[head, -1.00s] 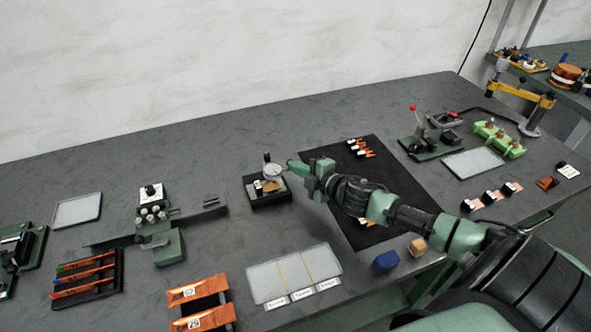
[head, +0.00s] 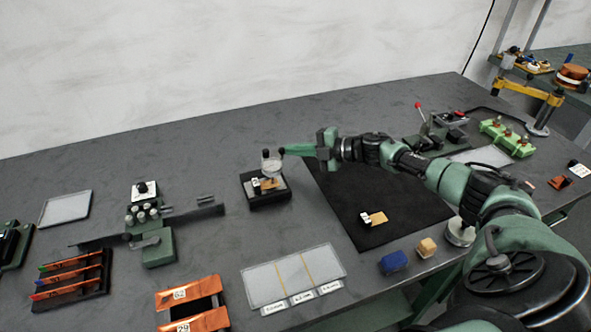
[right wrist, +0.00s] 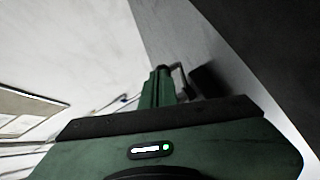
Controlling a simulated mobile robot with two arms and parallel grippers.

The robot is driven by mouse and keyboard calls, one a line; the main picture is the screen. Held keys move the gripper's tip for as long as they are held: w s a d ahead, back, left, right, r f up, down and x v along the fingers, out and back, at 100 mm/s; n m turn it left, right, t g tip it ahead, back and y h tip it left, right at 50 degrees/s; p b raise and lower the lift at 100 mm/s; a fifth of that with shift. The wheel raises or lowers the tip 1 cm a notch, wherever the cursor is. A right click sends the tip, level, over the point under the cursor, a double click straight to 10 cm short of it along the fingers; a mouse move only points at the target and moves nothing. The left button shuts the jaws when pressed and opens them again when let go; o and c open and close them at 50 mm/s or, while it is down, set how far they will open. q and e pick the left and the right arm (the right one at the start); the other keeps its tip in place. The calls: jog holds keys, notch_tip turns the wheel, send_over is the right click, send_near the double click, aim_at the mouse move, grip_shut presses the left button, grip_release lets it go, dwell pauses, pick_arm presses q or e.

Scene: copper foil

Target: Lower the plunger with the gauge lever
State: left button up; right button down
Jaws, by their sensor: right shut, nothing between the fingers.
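The gauge (head: 270,167) stands on a black base (head: 268,198) near the middle of the bench, with a round pale dial and a small dark knob (head: 265,153) at its top left. A small copper piece with a white tag (head: 264,185) is at its foot. My right gripper (head: 283,150) is shut and empty, pointing left, with its tips at the upper right of the gauge. I cannot tell whether they touch the lever. The plunger is too small to make out. In the right wrist view the green fingers (right wrist: 160,88) are together. My left gripper is not in view.
A black mat (head: 345,195) with a tagged copper piece (head: 373,218) lies right of the gauge. A sorting tray (head: 262,287) lies in front. A green device with a long dark bar (head: 158,245) stands left. Blue (head: 393,262) and tan (head: 426,247) blocks sit near the front edge.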

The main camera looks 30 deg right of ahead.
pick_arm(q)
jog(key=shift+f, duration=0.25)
pick_arm(e)
jog(key=shift+w, duration=0.6)
